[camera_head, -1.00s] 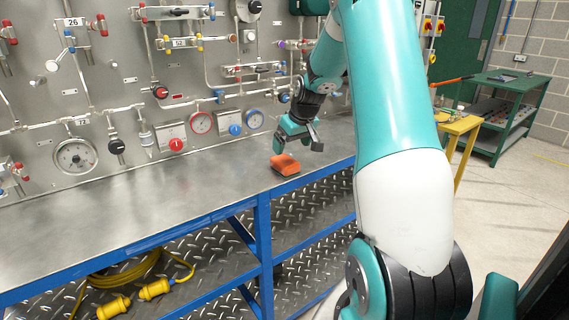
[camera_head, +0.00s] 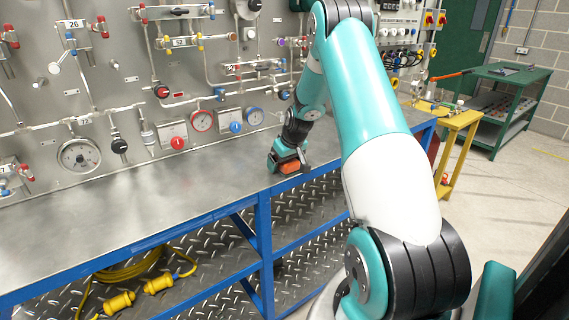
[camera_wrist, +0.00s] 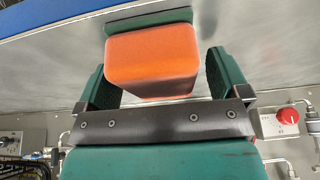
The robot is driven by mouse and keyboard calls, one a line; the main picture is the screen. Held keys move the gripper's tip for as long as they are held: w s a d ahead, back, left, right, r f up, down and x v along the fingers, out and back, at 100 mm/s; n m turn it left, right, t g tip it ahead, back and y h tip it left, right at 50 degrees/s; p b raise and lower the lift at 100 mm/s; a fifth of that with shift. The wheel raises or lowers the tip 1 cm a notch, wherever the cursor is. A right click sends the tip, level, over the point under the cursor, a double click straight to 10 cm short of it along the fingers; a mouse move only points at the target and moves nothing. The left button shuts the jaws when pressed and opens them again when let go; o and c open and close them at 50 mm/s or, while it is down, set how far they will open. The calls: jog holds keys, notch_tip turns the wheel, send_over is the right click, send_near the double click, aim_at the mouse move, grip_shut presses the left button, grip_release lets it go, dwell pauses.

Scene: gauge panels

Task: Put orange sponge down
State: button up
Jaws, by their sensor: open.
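The orange sponge (camera_head: 290,168) rests on the metal workbench (camera_head: 190,190), close to its blue front edge. In the wrist view the sponge (camera_wrist: 153,62) shows an orange body and a dark green layer along its far side. My gripper (camera_head: 283,160) is low at the bench, around the sponge. In the wrist view the two green fingers of my gripper (camera_wrist: 157,75) stand apart on either side of the sponge. A gap shows on each side, so neither finger appears to touch it. In the head view my gripper hides part of the sponge.
A gauge panel with valves, pipes and dials (camera_head: 79,156) stands along the back of the bench. The bench top left of my gripper is clear. A yellow cable (camera_head: 130,272) lies on the lower shelf. A yellow stand (camera_head: 458,122) and green table (camera_head: 500,100) are at the right.

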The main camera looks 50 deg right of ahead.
jog(key=c, duration=1.1)
jog(key=shift+o, duration=0.2)
jog(key=shift+r, duration=0.1)
